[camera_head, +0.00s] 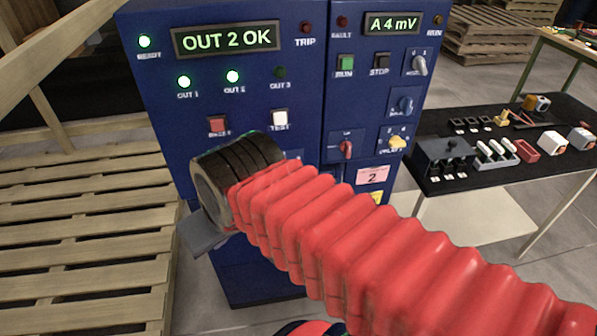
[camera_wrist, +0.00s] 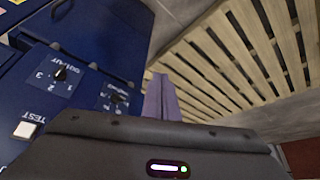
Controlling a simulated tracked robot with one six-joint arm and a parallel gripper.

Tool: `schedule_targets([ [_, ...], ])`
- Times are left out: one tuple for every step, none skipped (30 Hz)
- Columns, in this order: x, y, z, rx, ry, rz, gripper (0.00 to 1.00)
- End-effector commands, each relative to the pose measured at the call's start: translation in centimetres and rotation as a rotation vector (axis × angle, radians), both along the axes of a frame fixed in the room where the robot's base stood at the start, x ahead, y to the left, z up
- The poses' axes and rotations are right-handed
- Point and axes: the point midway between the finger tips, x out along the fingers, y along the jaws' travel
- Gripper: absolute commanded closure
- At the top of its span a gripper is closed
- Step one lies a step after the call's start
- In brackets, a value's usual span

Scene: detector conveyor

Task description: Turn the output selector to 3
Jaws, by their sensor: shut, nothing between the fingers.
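In the wrist view the output selector (camera_wrist: 61,74) is a small black knob on the blue panel, with numbers around it; a 3 can be read at its left. Which number it points to is too small to tell. In the head view it seems hidden behind my arm. My gripper (camera_wrist: 161,97) has its grey fingers shut and empty, to the right of the selector and apart from it. The fingers also show in the head view (camera_head: 203,236) at the cabinet's lower left. The green display (camera_head: 226,39) reads OUT 2 OK.
Lamps OUT 1 (camera_head: 184,82) and OUT 2 (camera_head: 232,76) glow; OUT 3 (camera_head: 280,72) is dark. Near the arm are a white TEST button (camera_head: 280,118), a red switch (camera_head: 346,148) and a yellow knob (camera_head: 397,142). Wooden slats (camera_head: 85,240) lie left; a black table (camera_head: 480,180) stands right.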

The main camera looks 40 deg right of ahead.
Motion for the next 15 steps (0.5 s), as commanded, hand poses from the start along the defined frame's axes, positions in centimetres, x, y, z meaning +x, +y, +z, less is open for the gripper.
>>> schedule_targets([
  [0.3, -0.8, -0.1, 0.006, 0.013, -0.011, 1.00],
  [0.4, -1.2, -0.1, 0.010, 0.021, -0.017, 1.00],
  [0.7, -1.7, -0.1, 0.018, 0.031, -0.027, 1.00],
  [0.9, -2.1, -0.1, 0.023, 0.038, -0.034, 1.00],
  [1.1, -2.5, -0.1, 0.029, 0.047, -0.042, 1.00],
  [1.4, -3.1, -0.1, 0.039, 0.057, -0.053, 1.00],
  [1.6, -3.6, -0.1, 0.045, 0.064, -0.060, 1.00],
  [1.8, -4.1, -0.2, 0.055, 0.072, -0.068, 1.00],
  [2.1, -4.7, -0.2, 0.065, 0.081, -0.078, 1.00],
  [2.3, -5.2, -0.2, 0.075, 0.087, -0.085, 1.00],
  [2.5, -5.8, -0.2, 0.083, 0.092, -0.093, 1.00],
  [2.8, -6.5, -0.2, 0.096, 0.099, -0.102, 1.00],
  [3.0, -7.0, -0.2, 0.104, 0.102, -0.109, 1.00],
  [3.2, -7.6, -0.3, 0.115, 0.107, -0.117, 1.00],
  [3.4, -8.4, -0.3, 0.128, 0.111, -0.127, 1.00],
])
